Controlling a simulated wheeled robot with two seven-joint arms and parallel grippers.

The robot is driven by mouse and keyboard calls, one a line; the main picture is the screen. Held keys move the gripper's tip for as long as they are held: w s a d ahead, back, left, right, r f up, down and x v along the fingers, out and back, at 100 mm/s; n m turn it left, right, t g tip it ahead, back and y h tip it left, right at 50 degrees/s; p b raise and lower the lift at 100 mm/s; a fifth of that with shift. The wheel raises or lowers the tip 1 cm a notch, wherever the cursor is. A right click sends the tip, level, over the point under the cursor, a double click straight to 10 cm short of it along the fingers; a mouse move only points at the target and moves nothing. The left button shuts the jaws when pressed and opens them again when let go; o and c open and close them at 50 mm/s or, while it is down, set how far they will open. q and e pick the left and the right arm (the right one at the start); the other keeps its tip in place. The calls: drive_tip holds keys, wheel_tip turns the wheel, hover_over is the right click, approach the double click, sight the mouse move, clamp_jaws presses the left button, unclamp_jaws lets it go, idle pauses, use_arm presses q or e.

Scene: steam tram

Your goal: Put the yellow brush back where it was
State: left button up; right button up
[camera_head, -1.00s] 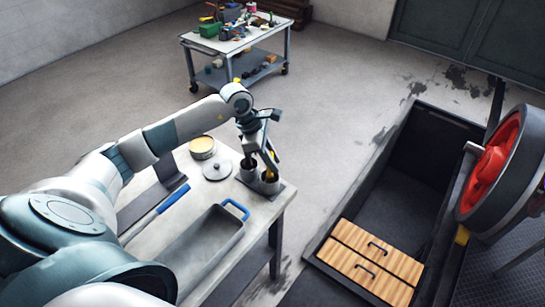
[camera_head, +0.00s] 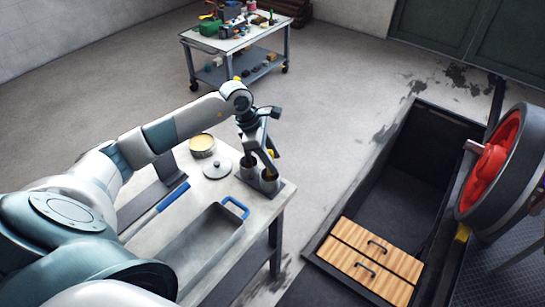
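The rest of the brush is hidden or too small to make out. I cannot tell whether the fingers are closed on it. My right gripper is not in view.
On the workbench (camera_head: 208,183) are a yellow-topped tin (camera_head: 202,146), a round lid (camera_head: 217,168), a blue-handled tool (camera_head: 172,197) and a blue-handled tray (camera_head: 205,245). A cluttered trolley (camera_head: 238,40) stands behind. An open pit (camera_head: 400,190) and red wheel (camera_head: 490,172) lie right.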

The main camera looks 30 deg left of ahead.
use_arm(q)
drive_tip(key=b+v, duration=0.3)
drive_tip(key=v, duration=0.9)
drive_tip(key=shift+b, duration=0.35)
drive_tip(key=shift+f, duration=0.15)
